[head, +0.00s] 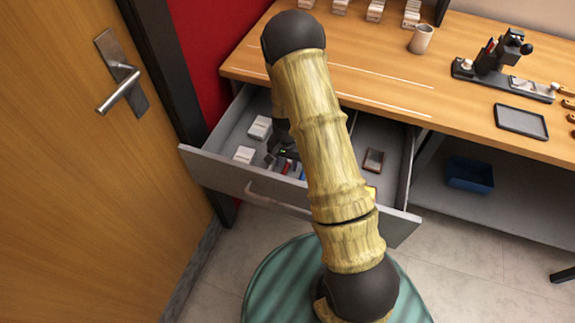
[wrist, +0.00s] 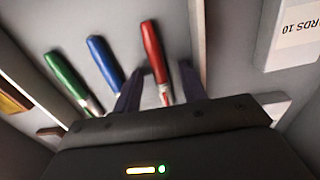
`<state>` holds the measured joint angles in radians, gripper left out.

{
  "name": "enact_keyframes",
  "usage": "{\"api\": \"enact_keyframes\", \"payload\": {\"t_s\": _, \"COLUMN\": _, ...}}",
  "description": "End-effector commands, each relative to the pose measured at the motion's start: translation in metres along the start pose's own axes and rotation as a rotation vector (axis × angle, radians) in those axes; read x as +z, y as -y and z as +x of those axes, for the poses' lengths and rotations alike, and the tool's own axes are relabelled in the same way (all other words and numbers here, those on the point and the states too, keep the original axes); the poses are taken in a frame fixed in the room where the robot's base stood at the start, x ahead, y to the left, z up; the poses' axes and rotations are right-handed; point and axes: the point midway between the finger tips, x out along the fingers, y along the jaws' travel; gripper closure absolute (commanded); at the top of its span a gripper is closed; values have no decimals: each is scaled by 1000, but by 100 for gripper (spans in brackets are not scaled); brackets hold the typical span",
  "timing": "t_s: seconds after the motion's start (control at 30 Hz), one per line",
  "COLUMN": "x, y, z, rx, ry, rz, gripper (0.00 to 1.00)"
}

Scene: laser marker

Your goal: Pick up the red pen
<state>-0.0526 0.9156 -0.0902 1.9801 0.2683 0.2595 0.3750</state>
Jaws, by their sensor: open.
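The red pen (wrist: 154,56) lies on the drawer floor in the wrist view, its lower end between the two fingers of my gripper (wrist: 160,85). The fingers are open, one on each side of the pen, with a gap to the right finger. I cannot tell how high the fingers are above the floor. A blue pen (wrist: 104,62) and a green pen (wrist: 68,78) lie to its left. In the head view, the red pen (head: 287,167) shows only in part beside my gripper (head: 284,156), inside the open drawer; my arm hides much of that area.
The open drawer (head: 222,165) has dividers, and one divider (wrist: 198,40) stands close right of the red pen. White boxes (head: 260,127) lie in the left compartment; another box (wrist: 296,35) is right of the divider. The wooden desktop (head: 390,75) overhangs the drawer's back.

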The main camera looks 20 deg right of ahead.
Motion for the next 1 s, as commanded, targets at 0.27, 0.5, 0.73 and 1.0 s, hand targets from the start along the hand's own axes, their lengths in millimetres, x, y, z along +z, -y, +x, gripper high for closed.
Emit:
{"api": "enact_keyframes", "payload": {"t_s": 0.27, "x": 0, "y": 0, "z": 0, "rx": 0, "ry": 0, "rz": -1, "gripper": 58}}
{"api": "enact_keyframes", "payload": {"t_s": 0.5, "x": 0, "y": 0, "z": 0, "rx": 0, "ry": 0, "rz": 0, "gripper": 80}}
{"api": "enact_keyframes", "payload": {"t_s": 0.73, "x": 2, "y": 3, "z": -1, "rx": 0, "ry": 0, "rz": -7, "gripper": 100}}
{"api": "enact_keyframes", "payload": {"t_s": 1.0, "x": 0, "y": 1, "z": -7, "rx": -1, "ry": -2, "rz": -3, "gripper": 100}}
